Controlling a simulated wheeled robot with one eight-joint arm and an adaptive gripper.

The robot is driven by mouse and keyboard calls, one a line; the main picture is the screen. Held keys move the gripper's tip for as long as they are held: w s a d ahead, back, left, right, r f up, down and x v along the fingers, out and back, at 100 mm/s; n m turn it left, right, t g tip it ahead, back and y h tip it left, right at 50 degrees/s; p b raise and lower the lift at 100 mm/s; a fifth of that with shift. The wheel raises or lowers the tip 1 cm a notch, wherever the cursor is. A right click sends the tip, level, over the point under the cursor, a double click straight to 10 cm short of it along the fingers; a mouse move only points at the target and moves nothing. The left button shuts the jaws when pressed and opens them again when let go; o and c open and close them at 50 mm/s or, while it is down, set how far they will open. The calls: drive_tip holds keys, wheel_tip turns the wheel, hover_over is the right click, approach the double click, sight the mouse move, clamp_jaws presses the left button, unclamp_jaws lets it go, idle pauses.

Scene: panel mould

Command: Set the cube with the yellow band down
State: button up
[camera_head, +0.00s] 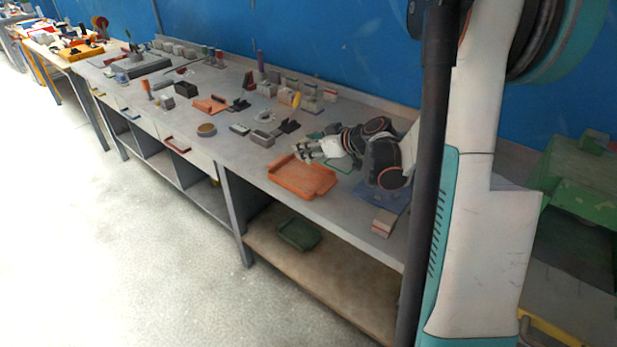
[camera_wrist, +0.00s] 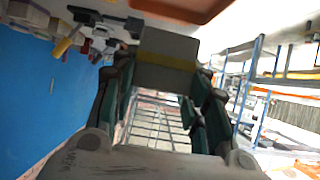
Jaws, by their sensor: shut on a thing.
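The cube with the yellow band (camera_wrist: 166,64) is grey, with the yellow band across its face, and sits between the fingers in the wrist view. My gripper (camera_wrist: 163,82) is shut on it, one dark green finger at each side. In the head view my gripper (camera_head: 304,151) is over the bench, at the back edge of the orange tray (camera_head: 302,179). The cube cannot be made out there. The tray's underside or rim also shows at the top of the wrist view (camera_wrist: 180,10). I cannot tell how high the cube is above the bench.
The grey bench (camera_head: 230,160) carries several blocks and small parts behind and left of my gripper. A green tray (camera_head: 299,234) is on the lower shelf.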

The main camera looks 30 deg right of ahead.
wheel_tip(320, 180, down, 9)
drive_tip(key=b, duration=0.3)
drive_tip(key=shift+f, duration=0.1)
drive_tip(key=shift+f, duration=0.15)
drive_tip(key=o, duration=1.1)
drive_tip(key=shift+r, duration=0.2)
drive_tip(key=shift+s+d+r, duration=0.1)
drive_tip(key=shift+s+r, duration=0.1)
drive_tip(key=p+v, duration=0.3)
drive_tip(key=v, duration=0.8)
drive_tip(key=shift+s+p, duration=0.25)
drive_tip(key=shift+p, duration=0.05)
